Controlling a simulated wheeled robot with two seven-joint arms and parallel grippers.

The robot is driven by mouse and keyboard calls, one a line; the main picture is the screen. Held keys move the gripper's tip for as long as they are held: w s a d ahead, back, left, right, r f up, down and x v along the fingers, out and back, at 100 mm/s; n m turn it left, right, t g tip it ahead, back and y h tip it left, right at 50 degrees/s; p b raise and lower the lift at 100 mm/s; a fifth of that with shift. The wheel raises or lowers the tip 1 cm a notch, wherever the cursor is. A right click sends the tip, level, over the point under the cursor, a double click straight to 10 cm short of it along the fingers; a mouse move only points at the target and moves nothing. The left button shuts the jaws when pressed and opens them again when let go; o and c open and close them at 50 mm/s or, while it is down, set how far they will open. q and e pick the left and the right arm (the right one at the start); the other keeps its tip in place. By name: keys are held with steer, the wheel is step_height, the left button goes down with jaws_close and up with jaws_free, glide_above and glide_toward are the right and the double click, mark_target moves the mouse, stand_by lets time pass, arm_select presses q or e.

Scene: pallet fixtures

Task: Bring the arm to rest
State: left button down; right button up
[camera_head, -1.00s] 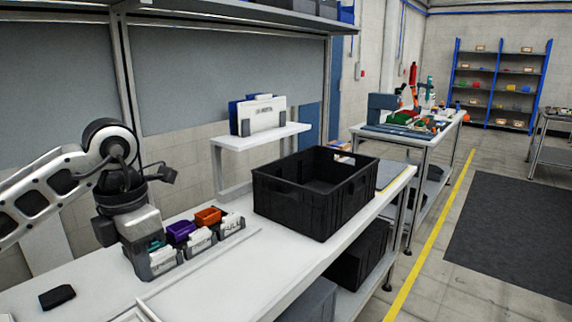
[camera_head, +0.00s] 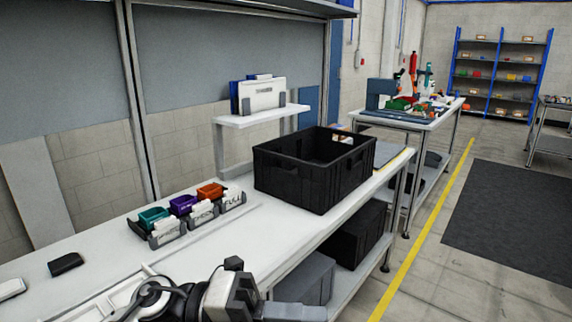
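My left arm shows at the bottom edge of the view, low over the front of the white workbench (camera_head: 262,236). My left gripper (camera_head: 285,311) is partly cut off by the bottom edge and points to the right. Its fingertips are not clear, so I cannot tell whether it is open or shut. It is apart from the small teal bin (camera_head: 153,217), purple bin (camera_head: 183,204) and orange bin (camera_head: 210,191), which sit in a row of labelled holders on the bench. My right gripper is not in view.
A black crate (camera_head: 290,179) stands on the bench right of the bins. A raised white shelf (camera_head: 255,117) stands behind it. A small black object (camera_head: 66,264) lies at the left. The bench between bins and crate front is clear. Another table (camera_head: 413,121) stands beyond.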

arm_select(q)
steer(key=w+a+f+n+t+y+b, duration=0.1)
steer(key=w+a+f+n+t+y, duration=0.35)
steer(key=n+t, duration=0.75)
steer(key=w+a+f+n+t+y+b, duration=0.1)
steer(key=a+f+n+t+y+b, duration=0.15)
steer(key=a+f+n+t, duration=0.9)
steer(key=s+f+n+g+y, duration=0.8)
steer(key=s+f+n, duration=0.3)
steer(key=f+n, duration=0.3)
step_height(320, 180, down, 2)
steer(key=shift+s+f+n+g+b, duration=0.1)
steer(key=shift+s+n+g+b, duration=0.25)
steer(key=shift+g, duration=0.5)
steer(key=shift+w+d, duration=0.1)
